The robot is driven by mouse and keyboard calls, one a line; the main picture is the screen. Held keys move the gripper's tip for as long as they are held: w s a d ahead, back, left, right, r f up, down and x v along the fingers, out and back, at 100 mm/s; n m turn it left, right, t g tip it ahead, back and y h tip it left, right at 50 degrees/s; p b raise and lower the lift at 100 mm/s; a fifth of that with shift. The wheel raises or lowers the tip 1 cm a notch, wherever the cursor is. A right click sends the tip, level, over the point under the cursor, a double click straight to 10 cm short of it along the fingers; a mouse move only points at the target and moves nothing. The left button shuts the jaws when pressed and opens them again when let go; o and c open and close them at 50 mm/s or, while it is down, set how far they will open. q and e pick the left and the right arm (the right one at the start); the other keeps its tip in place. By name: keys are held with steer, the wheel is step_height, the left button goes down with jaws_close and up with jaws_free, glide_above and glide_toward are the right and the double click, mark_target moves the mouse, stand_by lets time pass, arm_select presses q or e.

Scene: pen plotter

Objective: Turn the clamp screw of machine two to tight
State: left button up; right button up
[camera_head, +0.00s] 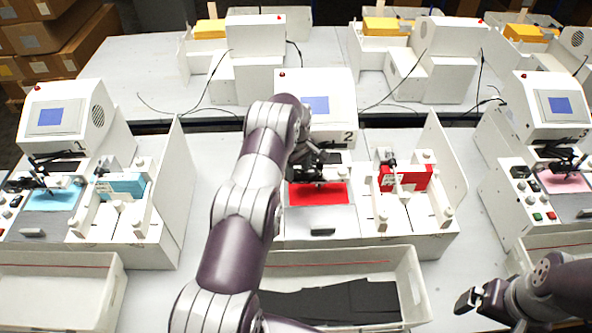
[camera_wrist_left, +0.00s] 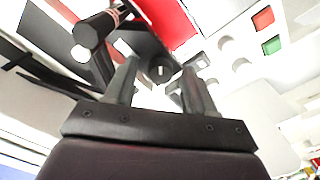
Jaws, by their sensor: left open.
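Machine two (camera_head: 330,88) is the middle plotter, marked 2, with a red sheet (camera_head: 318,194) on its bed. In the left wrist view, a round dark knob (camera_wrist_left: 160,71) with a light mark, which looks like the clamp screw, shows between the fingers of my left gripper (camera_wrist_left: 160,78). The fingers are open, one on each side; I cannot tell whether they touch it. In the head view my left gripper (camera_head: 312,155) is at machine two's pen carriage, and my arm hides the machine's left side. My right gripper (camera_head: 469,299) is at the lower right, away from machine two; its jaw opening is unclear.
A dark cylinder (camera_wrist_left: 100,28) stands close to the left finger in the wrist view. A white side panel (camera_head: 447,165) rises right of machine two's red holder (camera_head: 405,178). A white bin (camera_head: 405,275) with black sheets is in front. Machine one (camera_head: 65,117) stands left.

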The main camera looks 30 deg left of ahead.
arm_select(q)
jaws_close()
